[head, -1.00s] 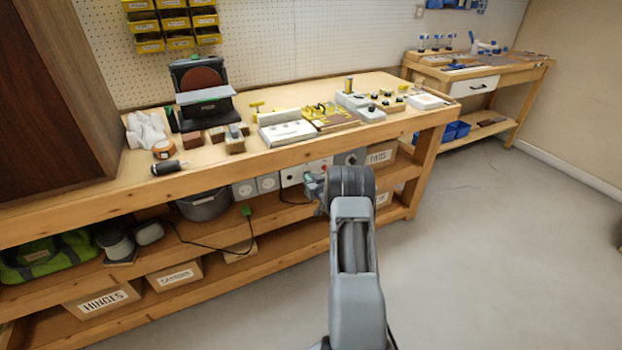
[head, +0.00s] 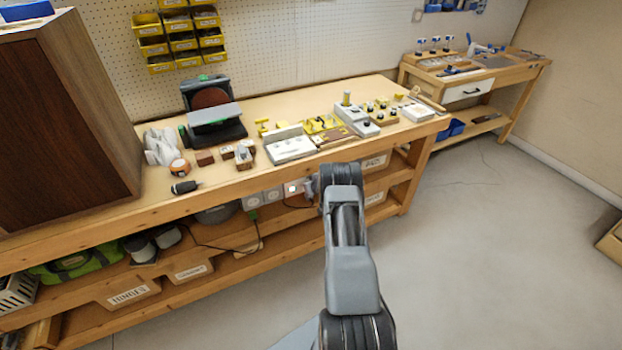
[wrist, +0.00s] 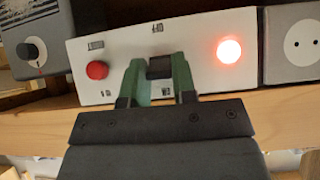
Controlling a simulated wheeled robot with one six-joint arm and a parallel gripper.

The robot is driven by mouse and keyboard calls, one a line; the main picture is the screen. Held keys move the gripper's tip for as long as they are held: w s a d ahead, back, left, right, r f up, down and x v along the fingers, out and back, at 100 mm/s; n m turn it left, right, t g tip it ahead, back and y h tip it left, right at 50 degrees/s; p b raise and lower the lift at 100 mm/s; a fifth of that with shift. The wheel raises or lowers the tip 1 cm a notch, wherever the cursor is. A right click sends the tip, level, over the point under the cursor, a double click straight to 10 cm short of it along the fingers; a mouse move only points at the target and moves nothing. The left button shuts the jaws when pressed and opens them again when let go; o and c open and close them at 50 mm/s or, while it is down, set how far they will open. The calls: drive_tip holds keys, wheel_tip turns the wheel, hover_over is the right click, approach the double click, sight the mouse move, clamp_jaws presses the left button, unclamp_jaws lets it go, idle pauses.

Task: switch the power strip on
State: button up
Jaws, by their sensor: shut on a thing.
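The power strip's white switch panel (wrist: 205,60) is fixed under the bench front and fills much of the wrist view. It carries a black rocker switch (wrist: 159,67), a red button (wrist: 97,70) to its left and a glowing red lamp (wrist: 229,50) to its right. My gripper (wrist: 157,80) has its green fingers on either side of the rocker, shut on it. A grey socket (wrist: 300,42) adjoins the panel at the right. In the head view the panel (head: 293,188) shows beside grey sockets (head: 250,202); my arm hides its right part.
A grey box with a black knob (wrist: 32,52) is beside the panel in the wrist view. The bench top (head: 300,100) above holds a sander (head: 212,112) and several small fixtures. A lower shelf holds boxes and a green bag (head: 75,262).

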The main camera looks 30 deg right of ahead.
drive_tip(key=shift+r+g+p, duration=0.1)
drive_tip(key=shift+g+p, duration=0.3)
drive_tip(key=shift+p, duration=0.7)
drive_tip(key=o, duration=0.9)
drive_tip(key=v, duration=1.3)
drive_tip(key=shift+s+r, duration=0.2)
drive_tip(key=shift+r, duration=0.1)
